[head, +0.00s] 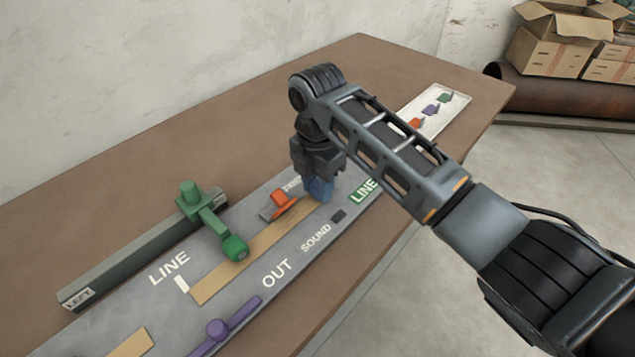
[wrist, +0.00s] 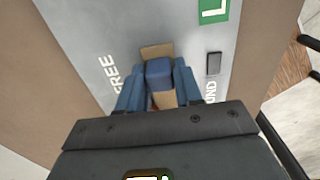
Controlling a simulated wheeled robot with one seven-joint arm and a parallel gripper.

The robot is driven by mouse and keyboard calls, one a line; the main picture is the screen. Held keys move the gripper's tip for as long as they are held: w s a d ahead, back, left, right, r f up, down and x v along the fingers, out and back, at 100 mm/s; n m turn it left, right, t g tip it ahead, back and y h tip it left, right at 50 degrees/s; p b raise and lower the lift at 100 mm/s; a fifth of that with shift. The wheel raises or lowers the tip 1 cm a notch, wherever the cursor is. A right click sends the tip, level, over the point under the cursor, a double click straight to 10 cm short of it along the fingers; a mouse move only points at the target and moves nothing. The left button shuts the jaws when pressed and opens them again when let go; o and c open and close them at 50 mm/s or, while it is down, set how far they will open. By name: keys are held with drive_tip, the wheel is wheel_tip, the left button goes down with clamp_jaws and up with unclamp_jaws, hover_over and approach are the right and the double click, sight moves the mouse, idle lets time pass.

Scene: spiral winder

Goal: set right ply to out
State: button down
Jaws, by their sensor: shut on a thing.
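A grey panel (head: 160,312) lies on the brown table, with the words LINE, OUT, SOUND and FREE on it. A tan strip (head: 235,268) runs along the panel. My gripper (head: 319,190) points down at the far end of this strip. In the wrist view my gripper (wrist: 160,85) has its blue fingers on both sides of a blue block (wrist: 159,74), shut on it. The block sits over the tan strip, between the words FREE and SOUND. In the head view the fingers mostly hide the block. I see no label naming the right ply.
A green lever (head: 213,222) sits on a dark rail (head: 130,262) marked LEFT. An orange piece (head: 279,203) is close left of my gripper. A purple lever (head: 222,330) lies near OUT. A white plate (head: 433,112) with small coloured pieces is at the far end.

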sight(344, 175)
drive_tip(key=w+d+b, duration=0.1)
drive_tip(key=w, duration=0.1)
drive_tip(key=w+d+b, duration=0.1)
drive_tip(key=w+d, duration=0.1)
drive_tip(key=w+d+b, duration=0.1)
drive_tip(key=w, duration=0.1)
drive_tip(key=shift+d+f, duration=0.15)
drive_tip(key=shift+d, duration=0.15)
drive_tip(key=shift+w+d+r, duration=0.2)
drive_tip(key=shift+w+d, duration=0.1)
drive_tip(key=c, duration=0.9)
unclamp_jaws()
drive_tip(key=shift+w, duration=0.1)
drive_tip(key=shift+o, duration=0.3)
wheel_tip(344, 175, up, 8)
drive_tip(key=shift+f, duration=0.15)
